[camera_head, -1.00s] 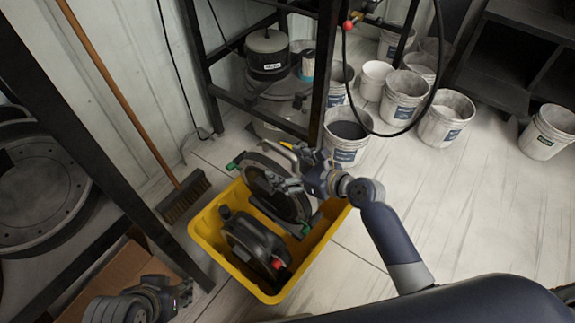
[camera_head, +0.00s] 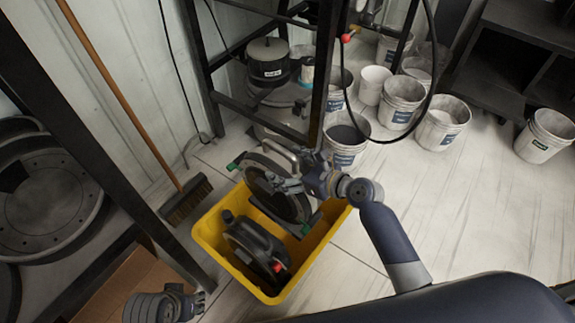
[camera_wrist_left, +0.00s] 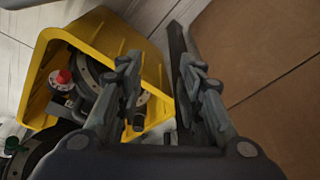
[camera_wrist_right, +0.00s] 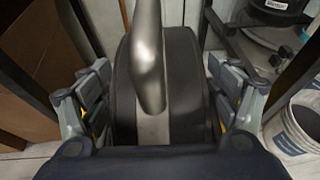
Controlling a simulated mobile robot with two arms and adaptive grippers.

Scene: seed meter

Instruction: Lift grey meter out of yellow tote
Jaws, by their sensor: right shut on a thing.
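The yellow tote (camera_head: 208,243) stands on the floor and also shows in the left wrist view (camera_wrist_left: 42,85). The grey meter (camera_head: 268,187), a round disc with a metal handle, stands upright at its far end, its top above the rim. I cannot tell whether its base touches the bottom. My right gripper (camera_head: 291,186) is shut on it; in the right wrist view its body (camera_wrist_right: 185,95) fills the space between the fingers. A second, darker meter (camera_head: 252,245) sits in the tote's near part. My left gripper (camera_head: 203,300) is open and empty beside the tote (camera_wrist_left: 162,85).
A black rack post (camera_head: 120,165) and a cardboard box (camera_head: 130,282) are left of the tote. A broom (camera_head: 185,199) leans behind it. A bucket (camera_head: 345,150) stands close behind the meter, with several more to the right.

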